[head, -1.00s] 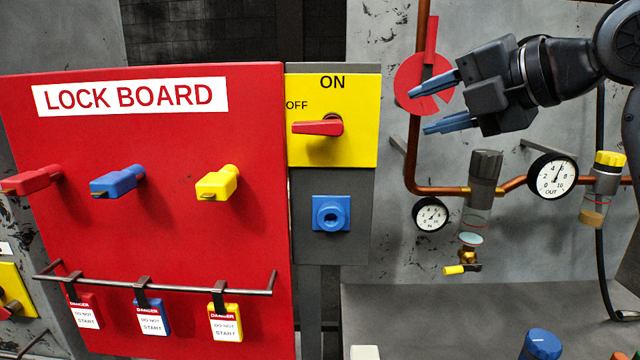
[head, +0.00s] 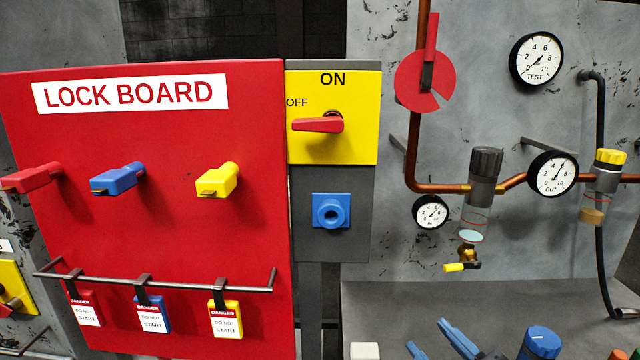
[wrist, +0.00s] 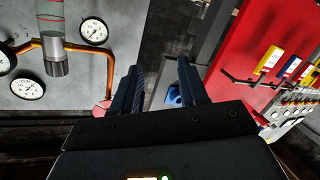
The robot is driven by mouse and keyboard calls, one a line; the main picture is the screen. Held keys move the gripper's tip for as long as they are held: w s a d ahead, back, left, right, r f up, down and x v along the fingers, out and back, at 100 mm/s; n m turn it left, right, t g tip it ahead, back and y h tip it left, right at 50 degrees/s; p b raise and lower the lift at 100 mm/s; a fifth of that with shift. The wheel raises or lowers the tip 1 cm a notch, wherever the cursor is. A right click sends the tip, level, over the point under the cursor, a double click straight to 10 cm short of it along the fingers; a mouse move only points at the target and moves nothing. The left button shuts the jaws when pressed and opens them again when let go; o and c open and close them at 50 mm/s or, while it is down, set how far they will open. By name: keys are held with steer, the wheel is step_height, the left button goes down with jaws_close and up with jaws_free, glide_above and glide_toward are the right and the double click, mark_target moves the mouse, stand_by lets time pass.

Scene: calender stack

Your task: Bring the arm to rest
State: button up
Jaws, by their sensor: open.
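My gripper (head: 430,342) shows at the bottom edge of the head view, with only its blue fingertips and a bit of dark body in sight. In the wrist view my gripper (wrist: 158,88) has its two dark blue fingers apart with nothing between them. It is clear of the wall fittings. The rest of my arm is out of the head view.
The red lock board (head: 120,235) with keys and tags stands at left. Beside it are the yellow switch panel (head: 360,145) and blue socket (head: 331,212). Pipes and gauges, including the TEST gauge (head: 536,58), fill the right. A blue knob (head: 541,342) is near my gripper.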

steer(key=s+d+f+m+h, duration=0.2)
steer(key=s+f+m, duration=0.15)
steer(key=s, duration=0.55)
steer(key=s+d+f+m+h, duration=0.1)
steer(key=s+f+m+h, duration=0.15)
steer(key=s+f, duration=0.45)
steer(key=s+d+r+m, duration=0.1)
steer(key=s+r, duration=0.1)
steer(key=s, duration=0.7)
steer(key=s+d+r+m+g, duration=0.1)
steer(key=s+d+r, duration=0.1)
steer(key=s, duration=0.8)
steer(key=shift+s+d+r, duration=0.15)
steer(key=shift+s+r, duration=0.05)
steer(key=shift+r, duration=0.15)
